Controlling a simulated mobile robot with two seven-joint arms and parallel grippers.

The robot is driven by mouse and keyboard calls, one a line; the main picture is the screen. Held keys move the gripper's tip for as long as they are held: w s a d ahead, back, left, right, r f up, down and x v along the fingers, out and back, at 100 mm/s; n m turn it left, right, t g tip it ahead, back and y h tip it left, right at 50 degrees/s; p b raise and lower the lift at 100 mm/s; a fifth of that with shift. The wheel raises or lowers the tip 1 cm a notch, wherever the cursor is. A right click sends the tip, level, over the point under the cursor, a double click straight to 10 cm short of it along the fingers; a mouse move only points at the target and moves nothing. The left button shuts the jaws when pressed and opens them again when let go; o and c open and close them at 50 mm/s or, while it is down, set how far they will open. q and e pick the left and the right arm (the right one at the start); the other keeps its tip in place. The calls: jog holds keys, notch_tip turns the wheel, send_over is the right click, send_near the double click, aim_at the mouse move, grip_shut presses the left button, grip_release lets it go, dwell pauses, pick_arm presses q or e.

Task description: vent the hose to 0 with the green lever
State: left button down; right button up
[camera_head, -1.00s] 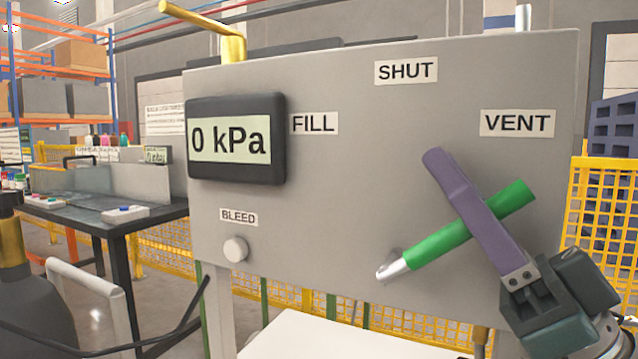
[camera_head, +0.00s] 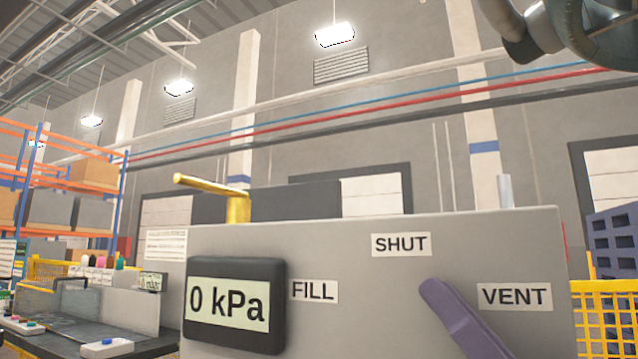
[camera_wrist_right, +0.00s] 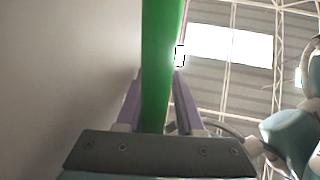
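The green lever (camera_wrist_right: 160,65) runs up the right wrist view between the two purple fingers of my right gripper (camera_wrist_right: 159,88), which touch it on both sides. In the head view only one purple finger of the right gripper (camera_head: 462,322) shows, at the bottom edge left of the VENT label (camera_head: 515,296); the lever is below the picture there. The gauge display (camera_head: 235,306) on the grey panel (camera_head: 375,290) reads 0 kPa. The SHUT label (camera_head: 401,244) is above, and the FILL label (camera_head: 314,291) is beside the gauge. My left gripper is not in view.
A yellow pipe handle (camera_head: 238,205) stands above the panel's top edge. A workbench (camera_head: 110,346) is at the left, shelving (camera_head: 75,180) behind it. Yellow mesh fencing (camera_head: 605,315) is at the right. The bleed knob is outside the view.

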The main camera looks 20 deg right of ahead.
notch_tip(320, 180, up, 16)
jog(key=p, duration=0.4)
jog(key=shift+r, duration=0.15)
jog(key=shift+c, duration=0.4)
